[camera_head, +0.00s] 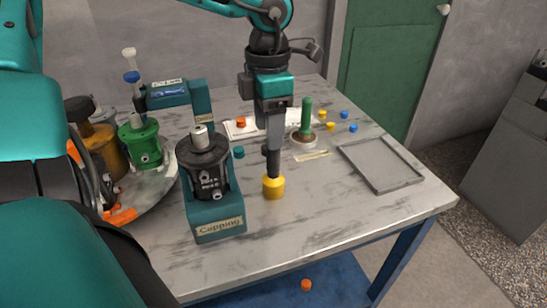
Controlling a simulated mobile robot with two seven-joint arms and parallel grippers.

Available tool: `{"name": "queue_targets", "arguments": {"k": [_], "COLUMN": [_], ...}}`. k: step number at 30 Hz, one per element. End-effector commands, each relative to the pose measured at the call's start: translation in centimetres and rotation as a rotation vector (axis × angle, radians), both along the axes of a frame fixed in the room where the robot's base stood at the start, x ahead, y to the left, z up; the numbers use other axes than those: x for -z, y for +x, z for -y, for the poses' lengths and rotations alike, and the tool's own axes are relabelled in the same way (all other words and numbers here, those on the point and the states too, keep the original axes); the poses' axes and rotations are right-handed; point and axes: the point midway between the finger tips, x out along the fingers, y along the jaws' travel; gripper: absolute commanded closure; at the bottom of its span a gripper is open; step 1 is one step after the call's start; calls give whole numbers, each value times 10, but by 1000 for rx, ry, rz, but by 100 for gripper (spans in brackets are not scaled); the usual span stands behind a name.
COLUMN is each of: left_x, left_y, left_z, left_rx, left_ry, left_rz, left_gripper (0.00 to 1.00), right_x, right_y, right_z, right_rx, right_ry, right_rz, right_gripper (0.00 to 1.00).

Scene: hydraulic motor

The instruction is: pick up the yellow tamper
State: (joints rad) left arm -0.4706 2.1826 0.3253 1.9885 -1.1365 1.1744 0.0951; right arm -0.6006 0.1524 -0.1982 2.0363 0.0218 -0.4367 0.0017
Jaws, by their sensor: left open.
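The yellow tamper (274,188) stands upright on the marble-look table, near its front middle, with a dark handle above its yellow base. My left gripper (271,150) points straight down directly above the yellow base, with its fingers at the height of the dark handle. The left gripper is open. The fingers and handle overlap in this view, so I cannot tell whether they touch. My right gripper is not in view.
The teal "Capping" station (215,213) with a black motor stands close left of the tamper. A green-handled tool (306,122) stands behind right. A grey tray (381,165) lies at right. Small blue and yellow caps lie at the back. The front right table is clear.

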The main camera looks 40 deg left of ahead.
Motion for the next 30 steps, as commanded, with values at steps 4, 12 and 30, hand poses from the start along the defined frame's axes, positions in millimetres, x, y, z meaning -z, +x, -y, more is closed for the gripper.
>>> {"name": "queue_targets", "arguments": {"k": [4, 12, 30], "left_x": [15, 40, 69], "left_y": [0, 6, 9], "left_z": [0, 3, 3], "left_rx": [0, 1, 1], "left_ry": [0, -1, -2], "left_rz": [-1, -3, 1], "left_gripper": [42, 42, 51], "right_x": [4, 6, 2], "right_y": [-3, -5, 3], "right_z": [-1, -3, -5], "right_rx": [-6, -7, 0], "right_ry": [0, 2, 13], "right_rz": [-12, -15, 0], "right_gripper": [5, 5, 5]}}
